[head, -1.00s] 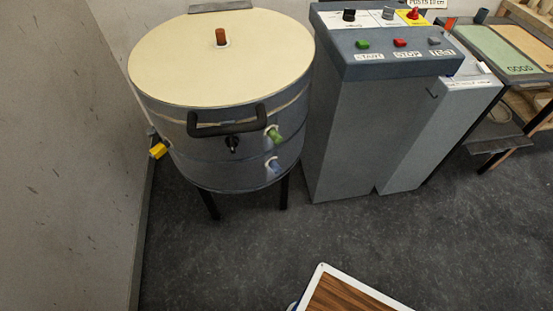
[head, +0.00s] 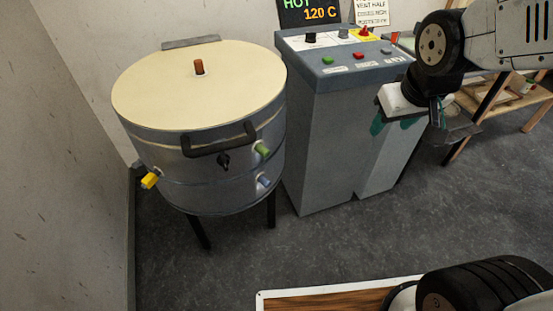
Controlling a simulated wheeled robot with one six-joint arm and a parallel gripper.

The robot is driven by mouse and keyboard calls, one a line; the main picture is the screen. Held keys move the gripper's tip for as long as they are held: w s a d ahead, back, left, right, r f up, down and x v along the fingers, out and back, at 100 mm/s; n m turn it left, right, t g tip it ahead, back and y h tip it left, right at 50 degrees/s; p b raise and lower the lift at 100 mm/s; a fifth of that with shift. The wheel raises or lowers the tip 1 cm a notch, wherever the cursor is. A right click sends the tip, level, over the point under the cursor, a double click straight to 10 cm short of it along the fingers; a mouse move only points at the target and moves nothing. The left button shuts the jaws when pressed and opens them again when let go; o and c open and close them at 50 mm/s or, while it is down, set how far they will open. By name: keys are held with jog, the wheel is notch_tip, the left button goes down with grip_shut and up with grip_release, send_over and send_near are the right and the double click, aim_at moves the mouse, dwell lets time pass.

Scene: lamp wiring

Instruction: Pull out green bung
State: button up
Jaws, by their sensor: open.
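The green bung (head: 262,149) sticks out of the upper right side of a round grey kiln (head: 185,190). It sits just right of the black lid handle (head: 220,140) and above a blue bung (head: 264,180). My gripper (head: 408,121) is at the right, in front of the grey control cabinet, with its teal fingers apart. It is well to the right of the green bung and touches nothing that I can see. Part of the gripper is hard to make out against the dark arm joint.
A brown bung (head: 199,67) stands on the cream lid, and a yellow bung (head: 149,180) is on the kiln's left side. The control cabinet (head: 325,150) stands close right of the kiln. A display (head: 308,12) reads HOT 120 C. Floor before the kiln is clear.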

jog(key=w+a+f+n+t+y, duration=0.1)
jog(key=w+a+f, duration=0.1)
jog(key=w+f, duration=0.25)
jog(key=w+a+f+n+t, duration=0.1)
jog(key=w+a+f+t, duration=0.15)
jog(key=w, duration=0.35)
jog(key=n+t+y, duration=0.3)
jog(key=n+y, duration=0.1)
jog(key=y, duration=0.4)
send_near(267, 152)
jog(key=x, duration=1)
jog(key=shift+w+f, duration=0.15)
jog(key=shift+f, duration=0.05)
grip_shut()
jog(key=shift+s+d, duration=0.35)
jog(key=shift+s, duration=0.15)
